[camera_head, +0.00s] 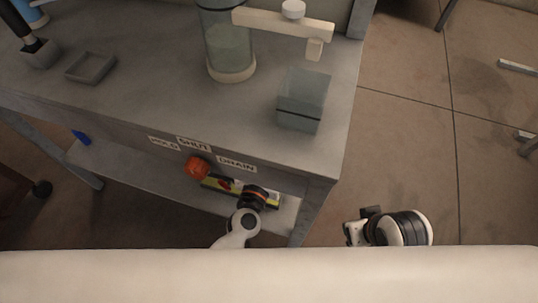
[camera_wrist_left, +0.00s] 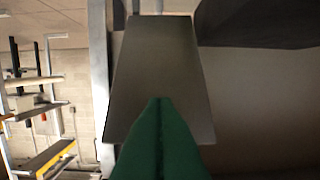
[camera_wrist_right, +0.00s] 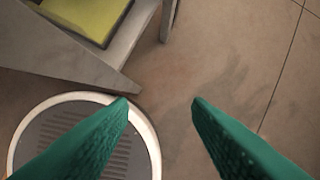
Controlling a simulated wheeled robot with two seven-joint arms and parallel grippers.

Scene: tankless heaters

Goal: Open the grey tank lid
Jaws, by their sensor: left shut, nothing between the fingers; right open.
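No lid can be told apart for certain. A grey see-through box (camera_head: 304,105) with a dark band stands at the right front of the bench top. A clear cylinder (camera_head: 228,45) with a cream base stands behind it, left of centre. My left gripper (camera_wrist_left: 160,102) has its green fingers shut together and empty; they overlap the lower part of a flat grey panel (camera_wrist_left: 158,55), contact unclear. In the head view the left arm is below the bench's front edge, its fingers hidden. My right gripper (camera_wrist_right: 160,102) is open and empty, above the floor right of the bench.
The grey bench (camera_head: 130,105) has HOLD, SHUT and DRAIN labels on its front, with an orange knob (camera_head: 197,167) beneath. A cream arm (camera_head: 285,22) reaches over the box. A shallow grey tray (camera_head: 91,66) sits at left. The floor (camera_head: 410,110) to the right is open.

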